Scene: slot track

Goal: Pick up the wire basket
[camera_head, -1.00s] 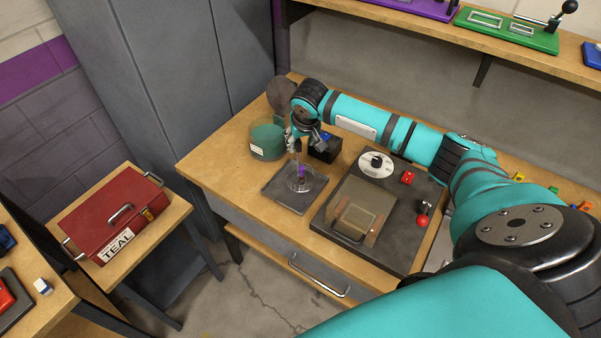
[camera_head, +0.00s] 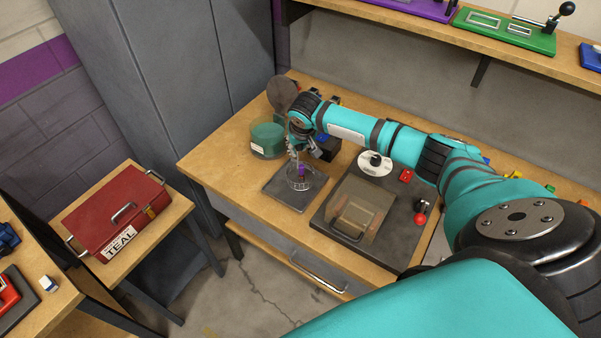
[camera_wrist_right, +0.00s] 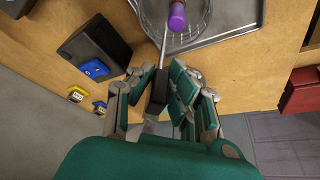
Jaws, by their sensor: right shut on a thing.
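The wire basket (camera_head: 293,183) is a small round mesh basket with a purple cylinder (camera_head: 301,171) in it. It is at the dark square tray (camera_head: 282,200) on the wooden bench; I cannot tell whether it touches the tray. In the right wrist view the basket (camera_wrist_right: 147,22) is at the top, with a thin rod running to a dark grip (camera_wrist_right: 157,92). My right gripper (camera_head: 298,151) is above the basket, its fingers (camera_wrist_right: 160,88) shut on that dark grip. My left gripper is not in view.
A teal-filled clear jar (camera_head: 267,139) stands left of the gripper and a black box (camera_head: 327,148) right of it. A dark station with a clear-covered box (camera_head: 360,212) is to the right of the tray. A red TEAL case (camera_head: 117,212) sits on a side table.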

